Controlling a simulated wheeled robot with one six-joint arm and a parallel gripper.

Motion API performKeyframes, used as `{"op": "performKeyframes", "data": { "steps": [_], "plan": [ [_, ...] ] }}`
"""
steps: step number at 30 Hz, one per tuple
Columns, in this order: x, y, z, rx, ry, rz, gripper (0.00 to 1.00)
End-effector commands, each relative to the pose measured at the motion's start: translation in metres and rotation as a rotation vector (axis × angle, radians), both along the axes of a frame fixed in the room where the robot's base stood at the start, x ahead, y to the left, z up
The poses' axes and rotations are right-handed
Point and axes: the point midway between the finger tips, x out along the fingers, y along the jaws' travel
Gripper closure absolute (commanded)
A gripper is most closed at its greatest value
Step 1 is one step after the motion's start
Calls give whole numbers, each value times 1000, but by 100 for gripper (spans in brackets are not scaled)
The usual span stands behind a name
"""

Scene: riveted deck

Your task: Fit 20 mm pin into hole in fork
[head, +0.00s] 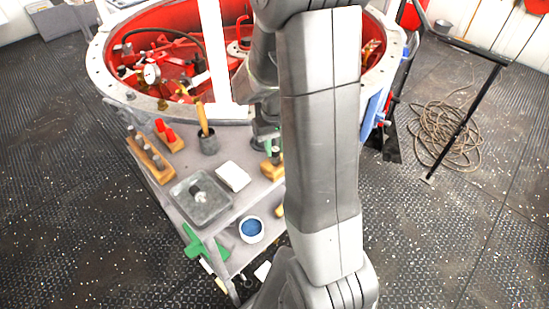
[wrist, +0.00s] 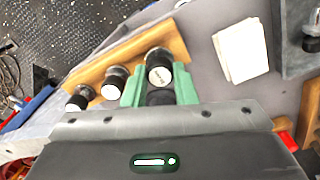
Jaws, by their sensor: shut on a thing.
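In the wrist view my gripper (wrist: 160,88) has its green fingers closed on a dark pin (wrist: 159,68) with a white labelled cap; the label is too small to read surely. The pin is over or in a wooden rack (wrist: 180,42); I cannot tell whether it is lifted. Two more white-capped pins, a middle one (wrist: 113,85) and an end one (wrist: 76,100), stand in the same rack. In the head view my arm hides most of the gripper and part of this rack (head: 272,170). I cannot pick out the fork or its hole.
A grey bench (head: 225,153) carries a tray (head: 182,212), a white pad (head: 233,177), another rack (head: 150,158), a cup with a wooden handle (head: 208,144) and a blue-filled tub (head: 251,229). Behind stands a white-rimmed ring (head: 98,62) with red machinery. Rope (head: 445,135) lies right.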

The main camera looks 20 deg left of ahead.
Motion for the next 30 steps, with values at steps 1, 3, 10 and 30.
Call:
{"op": "performKeyframes", "data": {
  "steps": [1,3,10,30],
  "plan": [
    [0,0,4,1,-1,0,98],
    [0,0,6,1,-1,0,98],
    [0,0,14,1,-1,0,98],
    [0,0,37,1,-1,0,98]
  ]
}}
